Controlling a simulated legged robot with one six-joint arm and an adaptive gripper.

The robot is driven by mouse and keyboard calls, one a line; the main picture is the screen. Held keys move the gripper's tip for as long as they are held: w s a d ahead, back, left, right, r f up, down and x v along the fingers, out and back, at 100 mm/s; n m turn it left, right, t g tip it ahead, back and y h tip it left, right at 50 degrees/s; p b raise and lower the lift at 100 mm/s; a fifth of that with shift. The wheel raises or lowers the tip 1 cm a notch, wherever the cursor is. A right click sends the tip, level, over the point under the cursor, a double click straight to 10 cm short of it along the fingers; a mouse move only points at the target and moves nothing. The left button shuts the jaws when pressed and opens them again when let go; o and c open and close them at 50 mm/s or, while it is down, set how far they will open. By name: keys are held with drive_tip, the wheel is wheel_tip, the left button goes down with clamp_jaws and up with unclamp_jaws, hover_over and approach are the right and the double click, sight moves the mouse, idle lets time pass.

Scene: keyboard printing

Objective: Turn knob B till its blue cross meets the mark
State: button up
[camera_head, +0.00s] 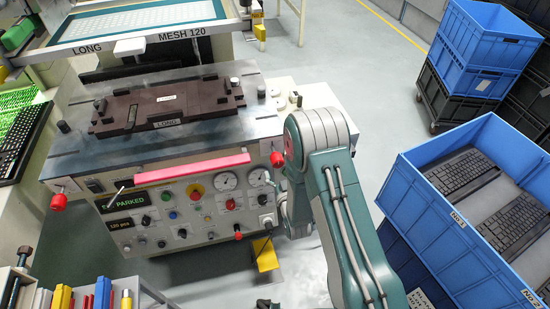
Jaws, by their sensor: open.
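The control panel (155,222) is on the front of the printing machine. My green and grey arm stands just right of the panel and covers the area there. My gripper cannot be made out; it seems hidden behind the arm.
A pink-red bar (192,168) runs above the panel, with red end knobs (59,202) along the machine front. Two gauges (227,180) sit upper right. A blue crate of keyboards (436,238) stands right. A yellow pedal (265,254) is below.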

sight(276, 158)
drive_tip(key=x, duration=0.5)
drive_tip(key=shift+w+d, duration=0.15)
drive_tip(key=shift+d, duration=0.25)
drive_tip(key=shift+w+a, duration=0.15)
drive_tip(key=shift+w, duration=0.2)
drive_tip(key=shift+a, duration=0.2)
drive_tip(key=shift+d, duration=0.1)
drive_tip(key=c, duration=1.2)
